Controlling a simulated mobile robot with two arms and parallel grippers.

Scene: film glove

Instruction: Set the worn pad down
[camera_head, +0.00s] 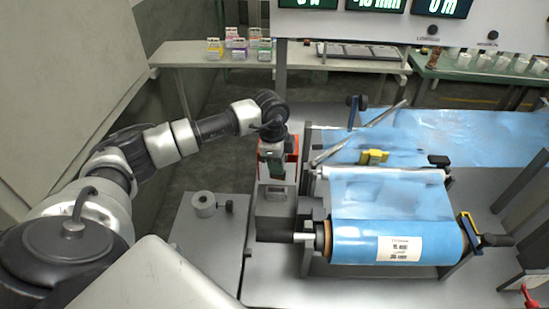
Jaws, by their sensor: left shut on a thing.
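My left gripper (273,172) points down beside the red-orange bracket at the left end of the film machine. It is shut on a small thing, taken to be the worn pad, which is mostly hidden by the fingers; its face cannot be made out. Below the gripper is a grey block with a small display (277,194). My right gripper is not in view.
A film roll with a white label (400,248) lies across the front of the machine. A grey plate (190,235) at left bears a small pale cylinder (204,204) and has bare room. A back bench (195,55) holds small coloured boxes; screens hang above.

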